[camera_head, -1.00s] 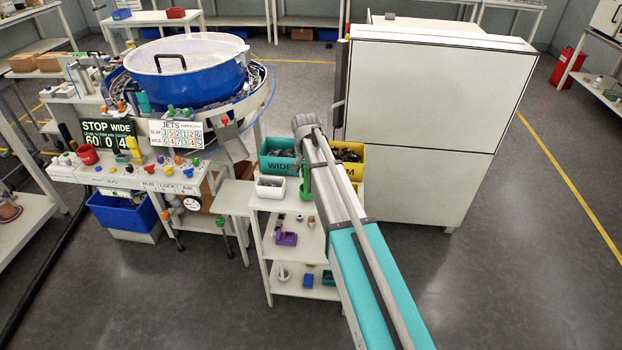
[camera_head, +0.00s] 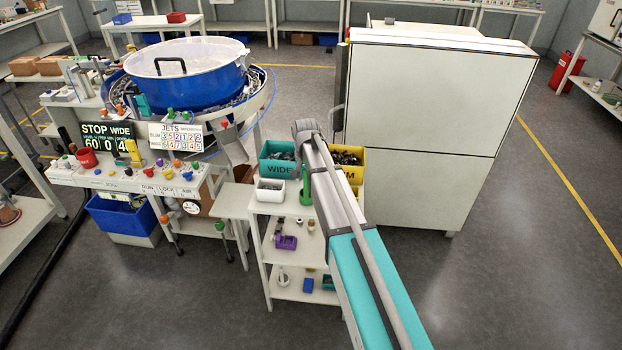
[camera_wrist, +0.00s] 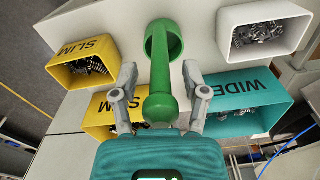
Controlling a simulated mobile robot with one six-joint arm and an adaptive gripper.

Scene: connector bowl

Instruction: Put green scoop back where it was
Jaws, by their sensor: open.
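The green scoop (camera_wrist: 158,75) is in the middle of the wrist view, its round open cup at the far end and its handle running toward my gripper (camera_wrist: 160,72). The two fingers stand apart on either side of the handle, with visible gaps, so my gripper is open around it. In the head view a green piece of the scoop (camera_head: 306,188) shows beside my arm, by the teal WIDE bin (camera_head: 278,168). My gripper is hidden behind my arm there.
In the wrist view, yellow SLIM bins (camera_wrist: 84,62) stand left, the teal WIDE bin (camera_wrist: 245,103) right and a white bin (camera_wrist: 262,33) upper right, all holding small metal parts. A tall white cabinet (camera_head: 430,130) stands right of the cart.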

